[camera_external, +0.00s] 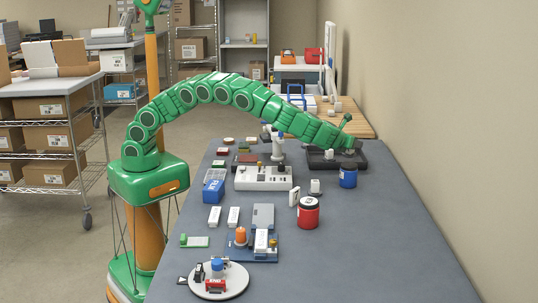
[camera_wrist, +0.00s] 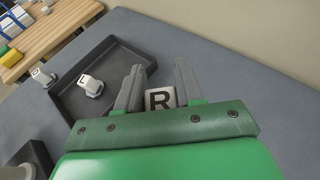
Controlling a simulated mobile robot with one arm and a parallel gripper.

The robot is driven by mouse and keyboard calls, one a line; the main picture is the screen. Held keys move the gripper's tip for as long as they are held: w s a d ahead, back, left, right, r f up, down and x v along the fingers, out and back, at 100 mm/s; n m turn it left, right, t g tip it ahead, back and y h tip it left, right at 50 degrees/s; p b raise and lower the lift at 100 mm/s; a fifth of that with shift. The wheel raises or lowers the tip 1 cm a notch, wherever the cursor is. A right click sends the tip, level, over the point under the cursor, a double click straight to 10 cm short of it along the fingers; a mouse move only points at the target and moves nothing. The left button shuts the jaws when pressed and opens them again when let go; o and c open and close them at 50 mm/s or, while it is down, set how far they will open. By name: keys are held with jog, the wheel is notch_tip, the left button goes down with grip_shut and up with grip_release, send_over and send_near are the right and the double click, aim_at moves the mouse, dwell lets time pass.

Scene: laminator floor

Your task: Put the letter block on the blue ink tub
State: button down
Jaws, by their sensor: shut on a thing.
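A letter block (camera_wrist: 160,98) marked R, pale with a black face, is between the two fingers of my gripper (camera_wrist: 160,80) in the wrist view. The gripper is shut on it. In the external view my gripper (camera_external: 350,148) is at the far right of the table, over or beside the dark tray, and the block is hard to make out. The blue ink tub (camera_external: 348,178) has a dark lid and stands just in front of the gripper. The tub is not visible in the wrist view.
The dark tray (camera_wrist: 68,104) has a pale letter block (camera_wrist: 90,86) in it; another block (camera_wrist: 42,75) is near its left edge. A red ink tub (camera_external: 308,216) and small white blocks stand closer to the camera. The table's right front is clear.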

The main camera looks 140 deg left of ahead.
jog(key=shift+w+a+f, duration=0.15)
jog(key=shift+f, duration=1.55)
jog(key=shift+f, duration=0.1)
jog(key=c, duration=0.7)
grip_release()
jog(key=v, duration=1.2)
